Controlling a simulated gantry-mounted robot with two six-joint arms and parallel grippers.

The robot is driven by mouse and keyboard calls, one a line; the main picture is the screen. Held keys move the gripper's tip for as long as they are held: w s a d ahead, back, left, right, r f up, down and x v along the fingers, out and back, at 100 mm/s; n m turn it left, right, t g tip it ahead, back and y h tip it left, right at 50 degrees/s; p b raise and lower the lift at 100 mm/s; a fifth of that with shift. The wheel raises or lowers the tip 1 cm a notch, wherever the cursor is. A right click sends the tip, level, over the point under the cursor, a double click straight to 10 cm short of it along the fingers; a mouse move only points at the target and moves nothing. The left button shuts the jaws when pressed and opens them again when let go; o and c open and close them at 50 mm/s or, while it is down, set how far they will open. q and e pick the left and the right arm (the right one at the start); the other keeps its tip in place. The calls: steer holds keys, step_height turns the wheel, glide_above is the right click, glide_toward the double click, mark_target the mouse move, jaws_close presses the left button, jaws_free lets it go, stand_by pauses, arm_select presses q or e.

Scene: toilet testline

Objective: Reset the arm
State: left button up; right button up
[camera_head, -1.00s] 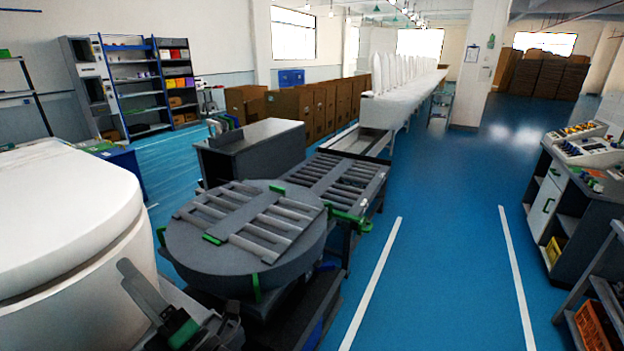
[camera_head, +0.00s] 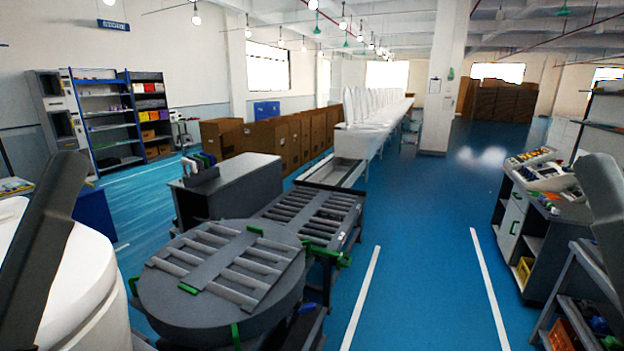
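A dark grey part of my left arm or gripper (camera_head: 50,240) rises at the left edge, close to the camera. It stands in front of a white toilet (camera_head: 95,285). A similar dark grey part on my right side (camera_head: 602,205) rises at the right edge, in front of the workbench area. Each shows as a single tapering piece cut off by the picture edge. I cannot see a pair of fingertips on either side, so opening and any grip are hidden. No held object shows.
A round grey roller turntable (camera_head: 215,315) stands at front centre-left, joined to a roller conveyor (camera_head: 325,212). Behind are a grey cabinet (camera_head: 235,185), cardboard boxes (camera_head: 255,140) and a row of white toilets (camera_head: 375,130). A workbench (camera_head: 525,215) stands right. The blue aisle (camera_head: 420,260) is clear.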

step_height(320, 180, up, 30)
steer(key=p, duration=2.7)
